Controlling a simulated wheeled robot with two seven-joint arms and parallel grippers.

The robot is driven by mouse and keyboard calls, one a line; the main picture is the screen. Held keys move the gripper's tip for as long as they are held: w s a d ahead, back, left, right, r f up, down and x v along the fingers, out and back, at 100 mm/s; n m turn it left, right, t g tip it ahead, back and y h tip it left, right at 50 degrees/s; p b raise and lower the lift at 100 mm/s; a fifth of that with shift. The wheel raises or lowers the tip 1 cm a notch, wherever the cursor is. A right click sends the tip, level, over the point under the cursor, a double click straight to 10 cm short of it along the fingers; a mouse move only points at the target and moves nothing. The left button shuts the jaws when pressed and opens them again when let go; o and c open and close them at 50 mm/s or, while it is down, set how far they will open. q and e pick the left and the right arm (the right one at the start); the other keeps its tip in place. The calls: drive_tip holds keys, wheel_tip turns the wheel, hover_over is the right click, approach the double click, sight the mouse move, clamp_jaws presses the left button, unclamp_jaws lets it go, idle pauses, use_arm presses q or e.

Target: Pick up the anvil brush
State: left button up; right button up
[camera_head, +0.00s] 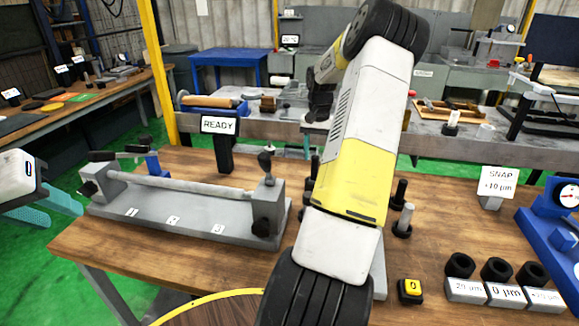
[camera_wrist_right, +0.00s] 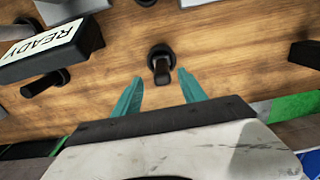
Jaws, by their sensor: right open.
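No object can be told for certain as the anvil brush. In the right wrist view, a small dark upright post on a round black base (camera_wrist_right: 160,62) stands on the wooden table, just beyond and between the teal fingertips. My right gripper (camera_wrist_right: 160,76) is open and empty, with a finger apart from the post on each side. In the head view my right arm hides that gripper's fingers. My left gripper (camera_head: 54,207) is open and empty at the left edge, off the table's left side.
The READY sign (camera_head: 220,125) stands close to my right gripper. A grey bench fixture (camera_head: 180,208) with a long rod lies at left. Black-based pegs (camera_head: 403,220), a yellow-topped button (camera_head: 410,290), ring gauges (camera_head: 497,270) and a blue dial gauge stand (camera_head: 548,225) are at right.

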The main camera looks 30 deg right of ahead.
sight(315, 164)
drive_tip(key=f, duration=0.4)
drive_tip(key=shift+a+f, duration=0.2)
drive_tip(key=shift+c, duration=0.4)
clamp_jaws()
